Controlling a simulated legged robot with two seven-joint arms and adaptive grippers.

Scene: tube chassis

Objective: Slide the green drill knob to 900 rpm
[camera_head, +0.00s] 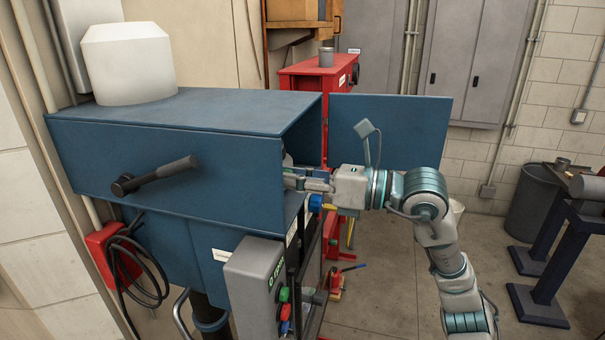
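The blue drill housing (190,110) fills the left, with a white cap on top and a dark lever on its near side. Its right end is open, and a blue door panel (420,118) stands out to the right. My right gripper (292,180) reaches from the right with its fingers at the opening, partly inside. The fingertips are partly hidden, and I cannot tell whether they are open or shut. I cannot make out the green drill knob or any rpm scale; the housing and gripper hide the interior. My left gripper is not in view.
A grey control box (252,285) with green lettering and coloured buttons stands below the opening. A blue knob (315,203) sits just under my gripper. A red cabinet (312,74) stands behind. Open floor lies to the right, before a dark bin (530,205).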

